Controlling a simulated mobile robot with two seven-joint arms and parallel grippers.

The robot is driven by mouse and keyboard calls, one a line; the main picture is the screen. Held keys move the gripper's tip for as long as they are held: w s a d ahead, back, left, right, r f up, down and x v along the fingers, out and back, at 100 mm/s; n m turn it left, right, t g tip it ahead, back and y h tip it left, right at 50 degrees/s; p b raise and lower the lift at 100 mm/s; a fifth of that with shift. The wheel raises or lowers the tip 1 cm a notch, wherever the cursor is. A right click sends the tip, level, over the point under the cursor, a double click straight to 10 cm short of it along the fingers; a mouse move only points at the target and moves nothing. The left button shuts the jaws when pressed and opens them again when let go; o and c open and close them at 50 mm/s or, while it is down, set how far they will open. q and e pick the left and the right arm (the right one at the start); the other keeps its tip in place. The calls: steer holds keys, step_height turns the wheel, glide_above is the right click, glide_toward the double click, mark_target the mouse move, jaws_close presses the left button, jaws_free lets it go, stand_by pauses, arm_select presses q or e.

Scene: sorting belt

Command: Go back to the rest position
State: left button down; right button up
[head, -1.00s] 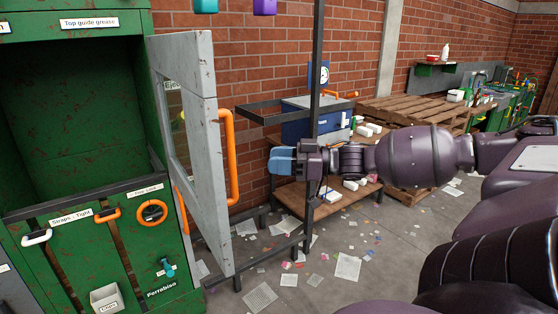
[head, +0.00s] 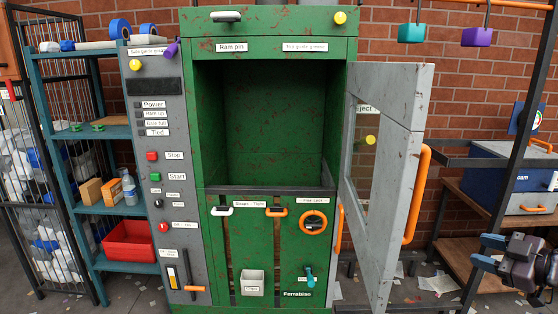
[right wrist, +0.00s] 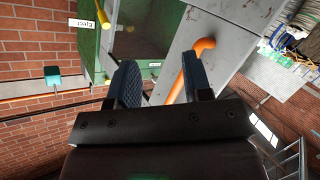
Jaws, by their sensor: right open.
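My right gripper (head: 482,252) is at the right edge of the head view, with its blue fingers apart and nothing between them. In the right wrist view its two fingers (right wrist: 160,82) stand apart and empty, with the orange door handle (right wrist: 188,66) behind them. In the head view the gripper is to the right of and lower than the orange handle (head: 418,195) of the open grey door (head: 388,180), apart from it. Most of my right arm is out of the picture. My left gripper is not in view.
The green machine (head: 275,40) has an open, empty-looking chamber; its door swings out to the right. A grey button panel (head: 165,200) and a blue shelf (head: 95,205) with a red bin (head: 130,243) stand left. A dark post (head: 510,150) and a wooden bench (head: 455,212) are near my right gripper.

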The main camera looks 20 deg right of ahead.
steer(key=s+f+m+g+h, duration=0.1)
steer(key=s+f+h, duration=0.3)
steer(key=f, duration=0.6)
steer(key=s+f+m+g+h, duration=0.1)
steer(key=s+f+g, duration=0.1)
steer(key=s+f, duration=0.6)
steer(key=s+a+f+m+g+b, duration=0.1)
steer(key=a+f+m+b, duration=0.1)
steer(key=a+f, duration=0.9)
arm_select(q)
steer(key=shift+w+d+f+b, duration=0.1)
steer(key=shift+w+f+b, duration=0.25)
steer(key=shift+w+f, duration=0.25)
arm_select(e)
steer(key=w+a+f+m, duration=0.1)
steer(key=w+a+f, duration=0.1)
steer(key=a, duration=0.7)
steer(key=w+a+f+m+t+y, duration=0.1)
steer(key=w+a+f+m, duration=0.1)
steer(key=a, duration=0.7)
steer(key=shift+w+a+f+m+y, duration=0.25)
steer(key=shift+w+f, duration=0.25)
steer(key=shift+w, duration=0.4)
